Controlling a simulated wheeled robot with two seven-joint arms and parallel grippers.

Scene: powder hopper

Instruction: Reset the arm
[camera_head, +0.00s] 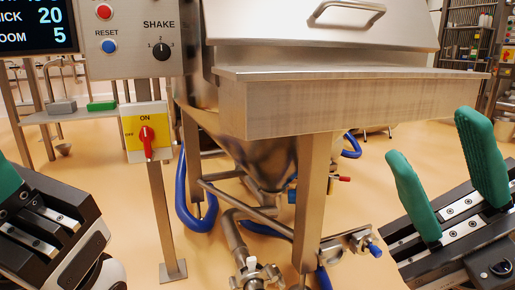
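My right gripper (448,172) is at the lower right, with two green fingers spread apart and nothing between them. It is in front of and to the right of the steel hopper (330,105), apart from it. My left gripper (8,180) is at the lower left edge. Only part of one green finger shows there, and the rest is cut off by the frame, so its opening cannot be judged. The hopper stands in the middle with its lid (290,25) down and a handle on top.
A control panel (125,35) with red and blue buttons and a SHAKE knob stands left of the hopper. Below it is a yellow switch box (133,145) with a red handle. Blue hoses (186,205) and valves (335,245) sit under the hopper.

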